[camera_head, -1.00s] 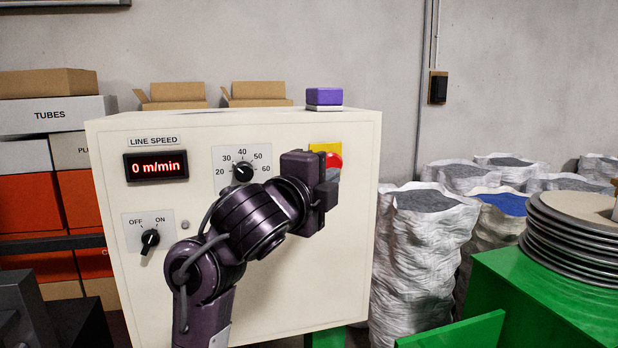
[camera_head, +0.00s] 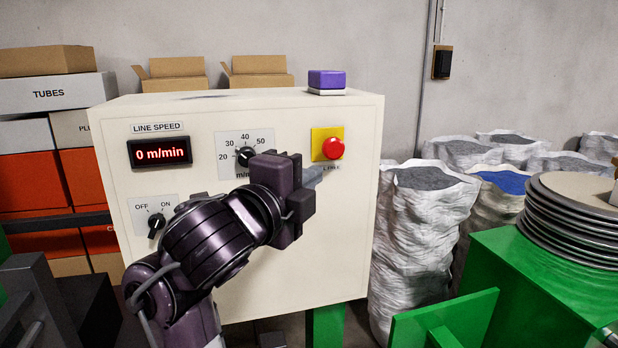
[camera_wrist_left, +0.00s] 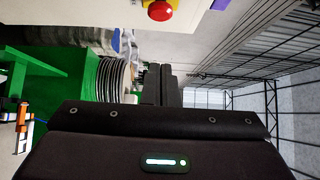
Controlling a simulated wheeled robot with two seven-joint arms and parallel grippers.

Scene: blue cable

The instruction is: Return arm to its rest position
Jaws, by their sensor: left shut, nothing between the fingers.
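The OFF/ON switch (camera_head: 157,222) points toward ON. My right gripper is out of view.
The display (camera_head: 160,151) reads 0 m/min. A purple block (camera_head: 327,79) sits on the cabinet top. White sacks (camera_head: 425,240) and a green stand (camera_head: 540,290) with stacked discs (camera_head: 565,225) are at right. Boxes (camera_head: 50,92) are stacked at left.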

